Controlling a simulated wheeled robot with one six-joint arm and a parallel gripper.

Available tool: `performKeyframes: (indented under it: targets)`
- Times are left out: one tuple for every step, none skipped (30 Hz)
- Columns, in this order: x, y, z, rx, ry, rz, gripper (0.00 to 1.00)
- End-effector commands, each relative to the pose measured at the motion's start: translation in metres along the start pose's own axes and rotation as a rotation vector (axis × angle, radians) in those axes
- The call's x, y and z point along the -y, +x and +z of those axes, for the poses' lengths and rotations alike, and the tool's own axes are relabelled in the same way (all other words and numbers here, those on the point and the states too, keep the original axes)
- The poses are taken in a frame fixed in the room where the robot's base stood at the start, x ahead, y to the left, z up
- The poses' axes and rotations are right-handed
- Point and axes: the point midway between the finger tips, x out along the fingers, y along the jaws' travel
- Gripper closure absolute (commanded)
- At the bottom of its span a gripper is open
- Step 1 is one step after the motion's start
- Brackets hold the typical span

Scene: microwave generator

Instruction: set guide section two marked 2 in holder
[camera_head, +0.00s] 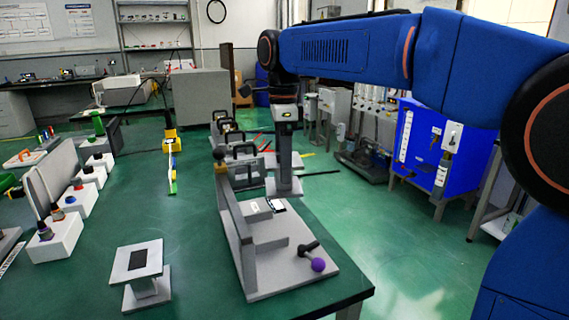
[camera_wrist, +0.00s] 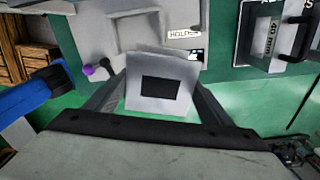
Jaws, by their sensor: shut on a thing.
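My gripper (camera_head: 285,168) points down at the far right edge of the holder. In the wrist view its two grey fingers flank a grey guide section (camera_wrist: 160,106) with a dark square on its face, and they are shut on it. A grey flange of that piece (camera_head: 283,188) shows at the fingers' lower end in the head view. No 2 can be read on it. The holder (camera_head: 293,273) is a grey base with an upright wall, a low rail and a purple-knobbed lever; its label reads HOLDER in the wrist view (camera_wrist: 183,34). I cannot tell whether the piece touches the base.
Another grey flanged piece (camera_head: 137,262) with a dark square stands left of the holder on the green table (camera_head: 200,290). White blocks with knobs (camera_head: 55,238) line the left. Several handled blocks (camera_head: 240,152) stand behind the holder. The right table edge is close.

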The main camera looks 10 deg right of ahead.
Motion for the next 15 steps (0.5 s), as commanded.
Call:
performKeyframes:
  targets:
    - [-0.004, -0.007, 0.004, 0.002, -0.016, -0.004, 0.63]
    - [-0.005, -0.01, 0.006, 0.002, -0.025, -0.003, 0.63]
    - [-0.007, -0.014, 0.008, 0.002, -0.036, -0.003, 0.63]
    - [-0.009, -0.017, 0.01, 0.002, -0.045, -0.004, 0.63]
    - [-0.01, -0.02, 0.011, 0.002, -0.052, -0.004, 0.63]
    - [-0.012, -0.024, 0.013, 0.002, -0.063, -0.003, 0.63]
    - [-0.014, -0.027, 0.015, 0.002, -0.072, -0.003, 0.63]
    - [-0.016, -0.03, 0.017, 0.002, -0.081, -0.003, 0.63]
    - [-0.018, -0.034, 0.019, 0.002, -0.093, -0.004, 0.63]
    - [-0.02, -0.038, 0.021, 0.002, -0.102, -0.004, 0.63]
    - [-0.022, -0.041, 0.022, 0.002, -0.111, -0.003, 0.63]
    - [-0.024, -0.044, 0.024, 0.002, -0.121, -0.003, 0.63]
    - [-0.026, -0.048, 0.025, 0.002, -0.13, -0.003, 0.63]
    - [-0.028, -0.051, 0.027, 0.002, -0.139, -0.004, 0.63]
    - [-0.03, -0.055, 0.029, 0.002, -0.151, -0.003, 0.63]
